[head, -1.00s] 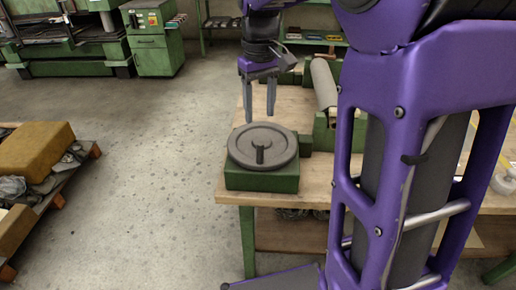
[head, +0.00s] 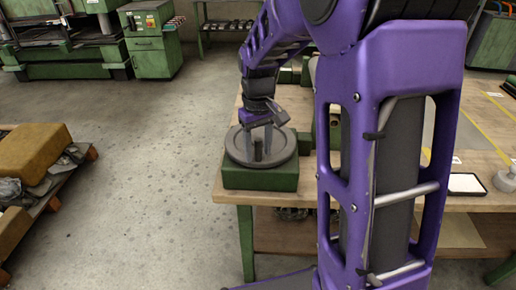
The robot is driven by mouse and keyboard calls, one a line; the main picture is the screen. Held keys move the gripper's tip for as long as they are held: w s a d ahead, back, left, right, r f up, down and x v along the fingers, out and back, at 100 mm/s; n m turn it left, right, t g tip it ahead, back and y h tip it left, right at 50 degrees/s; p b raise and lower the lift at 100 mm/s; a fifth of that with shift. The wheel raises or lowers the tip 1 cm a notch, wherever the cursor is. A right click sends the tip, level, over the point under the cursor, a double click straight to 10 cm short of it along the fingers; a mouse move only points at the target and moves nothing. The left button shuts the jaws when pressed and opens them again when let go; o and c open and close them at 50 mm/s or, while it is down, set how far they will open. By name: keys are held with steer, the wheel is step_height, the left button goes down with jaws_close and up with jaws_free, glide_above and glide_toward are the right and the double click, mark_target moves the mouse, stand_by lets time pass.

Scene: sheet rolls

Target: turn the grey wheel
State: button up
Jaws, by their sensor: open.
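The grey wheel (head: 241,157) is a round disc lying flat on a green block (head: 262,178) at the near left corner of the wooden table. A short dark upright piece (head: 260,152) stands on its face. My gripper (head: 258,152) points down over the wheel with its two grey fingers apart. The fingertips are low, at or just above the wheel's face, one on each side of the upright piece. I cannot tell whether they touch it. My gripper and arm hide the back part of the wheel.
The wooden table (head: 225,185) carries green machine parts behind the wheel, mostly hidden by my arm. A white-faced tablet (head: 467,183) lies at the right. A pallet with a brown block (head: 35,150) stands on the floor at left. The floor between is clear.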

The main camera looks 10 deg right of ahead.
jaws_close()
stand_by(1.3)
